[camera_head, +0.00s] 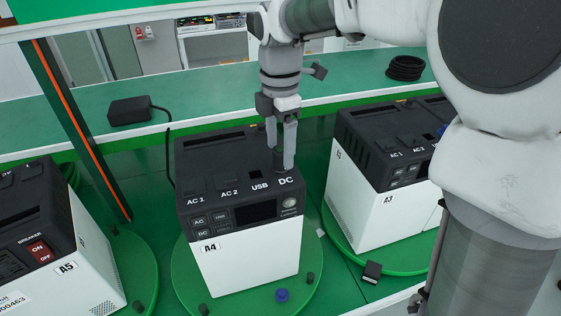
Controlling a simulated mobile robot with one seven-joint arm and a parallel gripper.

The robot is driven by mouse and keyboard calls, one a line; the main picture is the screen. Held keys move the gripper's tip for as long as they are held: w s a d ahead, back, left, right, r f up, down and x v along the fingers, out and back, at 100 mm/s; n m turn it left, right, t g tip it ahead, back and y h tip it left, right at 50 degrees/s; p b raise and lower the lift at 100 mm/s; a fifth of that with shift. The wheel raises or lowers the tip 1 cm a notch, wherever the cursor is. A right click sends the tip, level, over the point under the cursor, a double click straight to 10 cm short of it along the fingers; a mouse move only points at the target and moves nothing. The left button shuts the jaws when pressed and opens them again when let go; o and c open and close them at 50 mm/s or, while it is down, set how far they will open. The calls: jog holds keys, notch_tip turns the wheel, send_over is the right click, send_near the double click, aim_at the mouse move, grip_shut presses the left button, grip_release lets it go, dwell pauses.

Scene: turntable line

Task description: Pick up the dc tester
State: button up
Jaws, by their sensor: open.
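The power station marked A4 (248,258) stands on a round green turntable (190,285), with a black top labelled AC 1, AC 2, USB and DC. A small dark upright piece (279,160), which looks like the dc tester, sits at the DC socket on the top right. My gripper (282,158) points down over that socket, its fingers open. The fingertips are beside the dark piece and partly hide it. I cannot tell whether they touch it.
Power station A5 (80,235) stands at the left and A3 (365,210) at the right. A blue knob-like piece (282,295) lies in front of A4. A black adapter (130,110) and a coiled cable (405,68) lie on the green bench behind. An orange-striped post (75,120) rises at the left.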

jog(key=shift+f, duration=0.95)
jog(key=shift+c, duration=0.2)
grip_shut()
